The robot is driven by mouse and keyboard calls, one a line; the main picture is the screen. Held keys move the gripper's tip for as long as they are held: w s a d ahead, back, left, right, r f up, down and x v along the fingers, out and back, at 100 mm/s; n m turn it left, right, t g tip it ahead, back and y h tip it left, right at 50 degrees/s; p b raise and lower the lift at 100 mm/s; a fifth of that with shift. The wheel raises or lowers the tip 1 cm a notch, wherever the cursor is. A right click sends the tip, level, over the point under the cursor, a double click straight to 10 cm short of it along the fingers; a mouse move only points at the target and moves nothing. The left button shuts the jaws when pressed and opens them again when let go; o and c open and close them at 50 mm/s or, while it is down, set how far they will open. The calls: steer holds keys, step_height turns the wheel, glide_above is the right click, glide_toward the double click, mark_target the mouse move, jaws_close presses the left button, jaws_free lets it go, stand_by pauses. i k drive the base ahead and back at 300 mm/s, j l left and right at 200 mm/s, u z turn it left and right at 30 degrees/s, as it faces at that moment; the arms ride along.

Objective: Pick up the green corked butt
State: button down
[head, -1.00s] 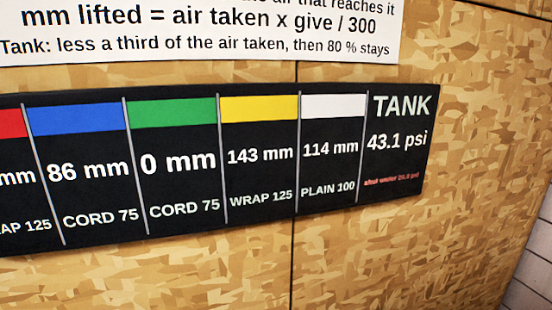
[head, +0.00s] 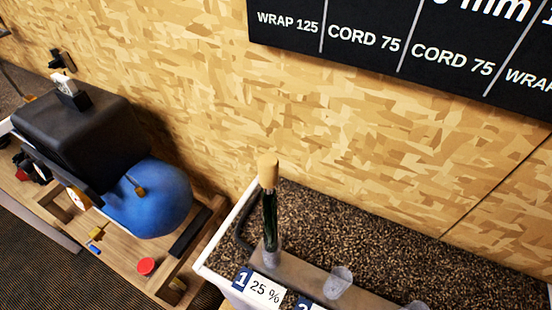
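A dark green upright piece with a tan cork on top, which looks like the green corked butt (head: 270,215), stands in the head view just below the middle. Its lower end sits in a clear cup on a grey rail (head: 305,276), above a label (head: 258,288) reading 1 and 25 %. The cup hides its bottom end. My gripper is not in view.
Clear cups (head: 338,282) on the rail look empty. Dark speckled granules (head: 400,255) fill the bin behind. At left, a blue tank (head: 155,200) and black box (head: 85,130) stand on a wooden frame with a red disc (head: 146,266). A chipboard wall rises behind.

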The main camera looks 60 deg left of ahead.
mark_target(267, 164)
steer(key=u, duration=1.25)
